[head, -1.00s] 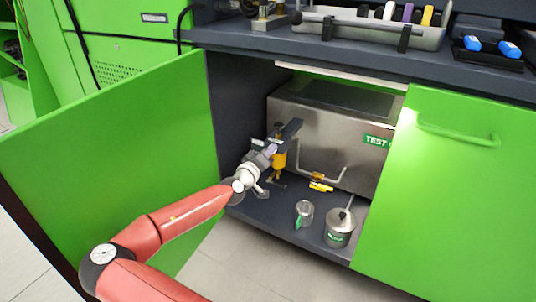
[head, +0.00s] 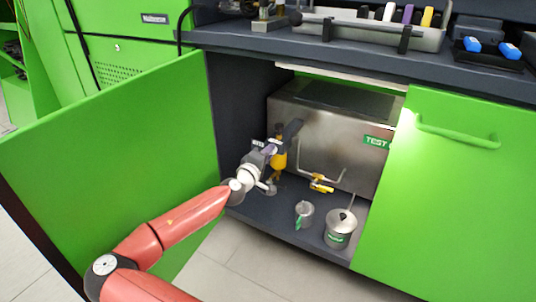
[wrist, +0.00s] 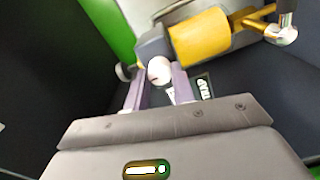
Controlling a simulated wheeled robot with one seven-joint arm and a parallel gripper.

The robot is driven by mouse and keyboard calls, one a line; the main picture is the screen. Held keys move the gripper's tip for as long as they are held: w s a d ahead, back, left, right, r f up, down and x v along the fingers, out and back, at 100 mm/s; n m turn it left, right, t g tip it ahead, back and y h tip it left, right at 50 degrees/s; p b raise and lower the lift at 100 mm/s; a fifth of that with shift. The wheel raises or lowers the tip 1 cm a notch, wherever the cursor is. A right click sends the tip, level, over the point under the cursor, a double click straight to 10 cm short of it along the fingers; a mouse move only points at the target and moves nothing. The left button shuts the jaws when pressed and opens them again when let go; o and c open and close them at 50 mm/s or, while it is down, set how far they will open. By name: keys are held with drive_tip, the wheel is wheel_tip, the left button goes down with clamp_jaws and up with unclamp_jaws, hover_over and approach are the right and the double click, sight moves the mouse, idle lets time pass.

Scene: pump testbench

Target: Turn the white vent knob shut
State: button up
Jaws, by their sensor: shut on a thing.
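The white vent knob (wrist: 158,68) shows in the wrist view as a small round knob between the two purple-grey fingers of my gripper (wrist: 156,82). The fingers are shut on it. The knob sits by a grey block (wrist: 151,44) at the end of a yellow cylinder (wrist: 200,38). In the head view my gripper (head: 272,150) reaches into the open cabinet beside the yellow cylinder (head: 280,160), and I cannot make out the knob there.
The steel tank (head: 335,125) stands behind. A yellow-handled valve (head: 321,184) is on its front pipe. A clear cup (head: 304,212) and a lidded metal can (head: 340,230) stand on the cabinet floor. Green doors (head: 110,160) flank the opening.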

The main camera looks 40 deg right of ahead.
drive_tip(key=o, duration=1)
drive_tip(key=shift+a, duration=0.1)
drive_tip(key=v, duration=0.7)
drive_tip(key=shift+s+a, duration=0.15)
drive_tip(key=shift+a, duration=0.15)
